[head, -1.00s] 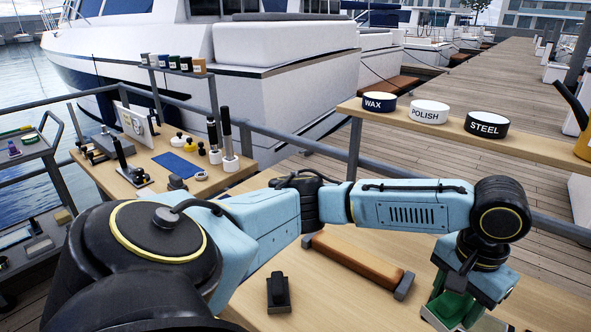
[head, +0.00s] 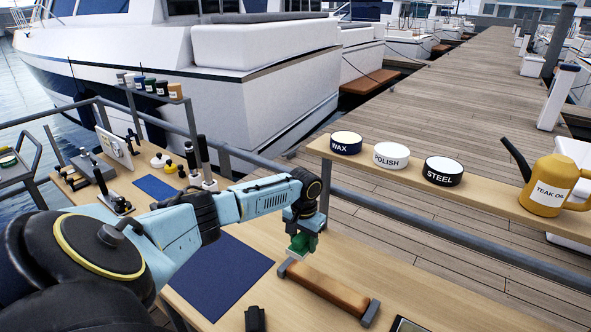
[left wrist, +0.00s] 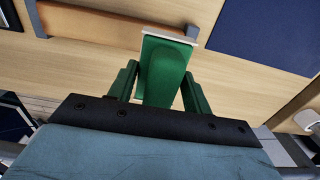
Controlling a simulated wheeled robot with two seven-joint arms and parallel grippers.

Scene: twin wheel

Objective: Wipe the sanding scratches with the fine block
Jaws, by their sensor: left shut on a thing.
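My left gripper (head: 302,236) is shut on a green sanding block (head: 300,246), just above the left end of a wooden rail (head: 330,290). The rail lies on the bench between two grey end blocks. In the left wrist view the green block (left wrist: 165,72) sits between the gripper's green fingers, with a pale pad along its far edge. That edge overlaps the end of the rail (left wrist: 100,24) in this view; I cannot tell whether they touch. Scratches on the rail are too small to make out. My right gripper is not in view.
A dark blue mat (head: 222,280) lies left of the rail. A black object (head: 255,319) stands at the front edge of the picture. Wax, polish (head: 391,155) and steel tins and a yellow teak oil can (head: 550,187) stand on a raised shelf at right.

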